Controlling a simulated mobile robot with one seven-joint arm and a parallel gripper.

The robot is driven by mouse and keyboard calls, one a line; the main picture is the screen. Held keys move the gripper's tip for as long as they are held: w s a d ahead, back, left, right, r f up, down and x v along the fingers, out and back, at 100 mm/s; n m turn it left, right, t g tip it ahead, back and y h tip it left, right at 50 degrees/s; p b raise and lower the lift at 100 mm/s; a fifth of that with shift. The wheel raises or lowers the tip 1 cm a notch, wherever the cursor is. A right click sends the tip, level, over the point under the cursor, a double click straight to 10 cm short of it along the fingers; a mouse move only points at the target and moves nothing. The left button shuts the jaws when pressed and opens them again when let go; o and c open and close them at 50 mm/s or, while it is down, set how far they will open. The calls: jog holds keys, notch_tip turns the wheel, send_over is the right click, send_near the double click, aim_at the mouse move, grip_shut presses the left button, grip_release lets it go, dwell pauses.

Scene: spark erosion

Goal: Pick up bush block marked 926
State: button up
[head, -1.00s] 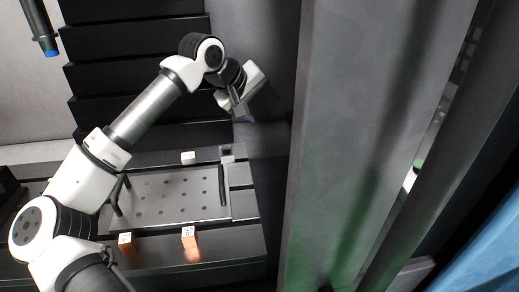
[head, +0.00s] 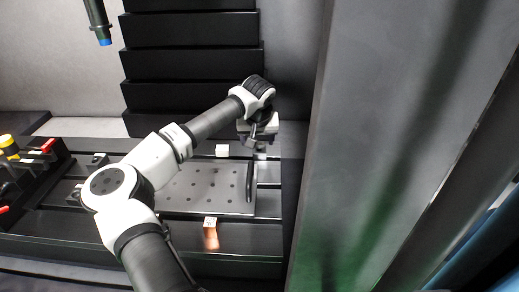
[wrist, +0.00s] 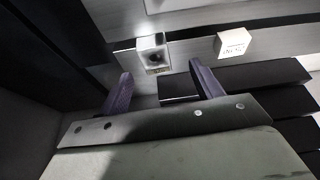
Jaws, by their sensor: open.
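My gripper (wrist: 160,70) is open and empty, its two purple fingers apart in the wrist view. A grey block with a round dark hole (wrist: 152,50) lies just beyond the fingertips, roughly in line with the gap between them. A white block with dark marks (wrist: 235,43) sits to its right, outside the fingers; its marks are too blurred to read surely. In the head view a white block (head: 222,150) stands at the plate's back edge, and my gripper (head: 259,143) is just right of it. I cannot make out 926 on any block.
A copper block with a pale, marked top (head: 210,231) stands in front of the perforated plate (head: 205,190). A grey column (head: 365,130) fills the right side. A rack with coloured items (head: 25,160) is at left.

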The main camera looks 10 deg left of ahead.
aim_at(259, 148)
jog(key=shift+w+d+p+x, duration=0.15)
jog(key=shift+p+x, duration=0.65)
jog(key=shift+x, duration=0.55)
jog(key=shift+w+d+p+x, duration=0.1)
jog(key=shift+p+x, duration=0.65)
jog(key=shift+x, duration=0.55)
jog(key=c, duration=1.3)
jog(key=shift+r, duration=0.1)
grip_shut()
jog(key=shift+r, duration=0.1)
